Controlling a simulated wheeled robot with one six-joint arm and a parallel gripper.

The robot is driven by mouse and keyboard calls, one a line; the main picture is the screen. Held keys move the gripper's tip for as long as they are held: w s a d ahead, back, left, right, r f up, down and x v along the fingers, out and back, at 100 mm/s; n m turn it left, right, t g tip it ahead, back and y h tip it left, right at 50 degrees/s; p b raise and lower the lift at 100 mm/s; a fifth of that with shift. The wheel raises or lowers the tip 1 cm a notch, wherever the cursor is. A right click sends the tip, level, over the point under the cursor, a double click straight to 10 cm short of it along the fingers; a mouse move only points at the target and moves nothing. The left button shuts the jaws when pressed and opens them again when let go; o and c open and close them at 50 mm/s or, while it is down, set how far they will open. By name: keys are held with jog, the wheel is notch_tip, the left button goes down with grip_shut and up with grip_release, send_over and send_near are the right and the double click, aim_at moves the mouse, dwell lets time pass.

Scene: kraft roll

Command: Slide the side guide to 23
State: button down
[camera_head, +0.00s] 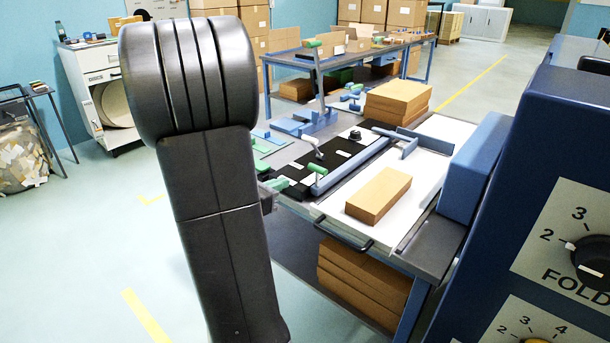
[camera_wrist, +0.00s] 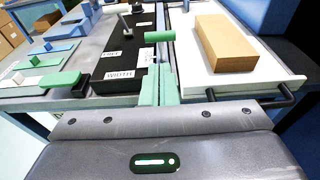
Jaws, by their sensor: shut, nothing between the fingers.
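The side guide (camera_head: 350,166) is a long blue-grey bar on the bench, between a black panel (camera_head: 320,158) and a white board (camera_head: 425,150). A green handle (camera_head: 317,169) stands at its near end, and this handle also shows in the wrist view (camera_wrist: 160,35). My gripper (camera_wrist: 158,72) has green fingers, shut and empty. In the wrist view they point toward the handle and overlap the panel's near edge; I cannot tell whether they touch anything. The panel bears white labels, one reading WIDTH (camera_wrist: 119,73). The number 23 is not legible.
A brown kraft block (camera_head: 378,195) lies on the white board, right of the guide. A dark pull handle (camera_head: 342,236) juts from the board's front. A stack of kraft blocks (camera_head: 397,98) stands behind. A blue machine (camera_head: 540,190) with dials closes off the right.

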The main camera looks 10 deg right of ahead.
aim_at(316, 168)
jog(key=x, duration=1.1)
jog(key=shift+d+b, duration=0.1)
jog(key=shift+b, duration=0.25)
jog(key=x, duration=0.1)
jog(key=b+x, duration=0.1)
jog(key=x, duration=0.2)
jog(key=shift+w+d+r, duration=0.1)
jog(key=shift+r, duration=0.2)
